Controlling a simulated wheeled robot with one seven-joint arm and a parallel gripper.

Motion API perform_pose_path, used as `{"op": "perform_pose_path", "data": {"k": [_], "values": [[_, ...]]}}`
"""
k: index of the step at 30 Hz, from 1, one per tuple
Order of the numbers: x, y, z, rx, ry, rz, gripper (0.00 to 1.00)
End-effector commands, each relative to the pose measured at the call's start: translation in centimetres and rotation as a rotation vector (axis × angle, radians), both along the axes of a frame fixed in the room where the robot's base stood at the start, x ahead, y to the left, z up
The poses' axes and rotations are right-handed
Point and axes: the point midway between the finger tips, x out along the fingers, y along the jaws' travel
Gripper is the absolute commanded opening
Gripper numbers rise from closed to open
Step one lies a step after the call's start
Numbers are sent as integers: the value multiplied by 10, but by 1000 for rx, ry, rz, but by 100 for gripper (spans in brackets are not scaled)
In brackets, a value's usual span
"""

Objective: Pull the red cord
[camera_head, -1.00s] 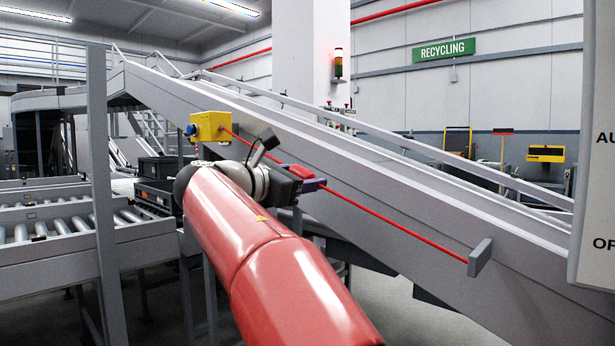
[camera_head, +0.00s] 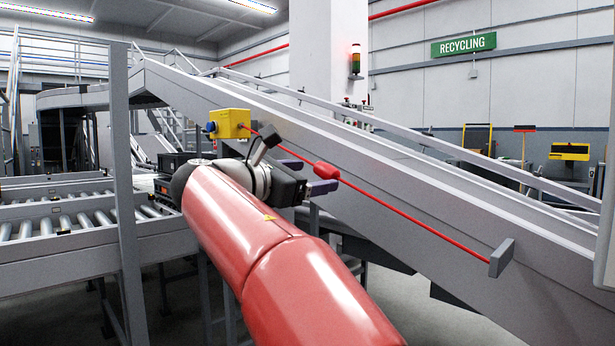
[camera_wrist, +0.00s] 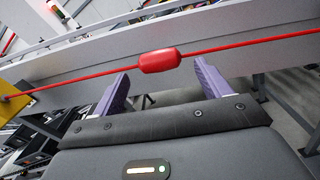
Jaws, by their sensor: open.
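The red cord (camera_head: 416,221) runs taut along the side of the sloped conveyor, from a yellow box (camera_head: 231,124) with a blue knob down to a grey end bracket (camera_head: 501,257). A thicker red grip (camera_head: 326,171) sits on the cord, and it also shows in the wrist view (camera_wrist: 159,61). My gripper (camera_head: 308,176) is open and empty just beside the red grip. In the wrist view, its two purple fingers (camera_wrist: 160,78) are spread, with the grip just beyond the gap between their tips. The cord and grip appear free of the fingers.
The sloped conveyor (camera_head: 420,215) stands behind the cord. A grey post (camera_head: 123,190) and roller conveyor (camera_head: 75,219) are at left. A pale panel (camera_head: 606,230) stands at the right edge. Open floor lies below.

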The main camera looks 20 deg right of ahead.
Motion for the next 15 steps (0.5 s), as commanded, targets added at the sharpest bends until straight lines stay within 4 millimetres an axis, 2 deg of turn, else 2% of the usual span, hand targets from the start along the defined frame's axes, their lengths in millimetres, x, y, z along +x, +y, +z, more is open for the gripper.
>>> {"op": "perform_pose_path", "data": {"k": [10, 15], "values": [[-18, 52, 0, 0, 0, 6, 76], [-25, 68, 0, 0, 0, 3, 76]]}}
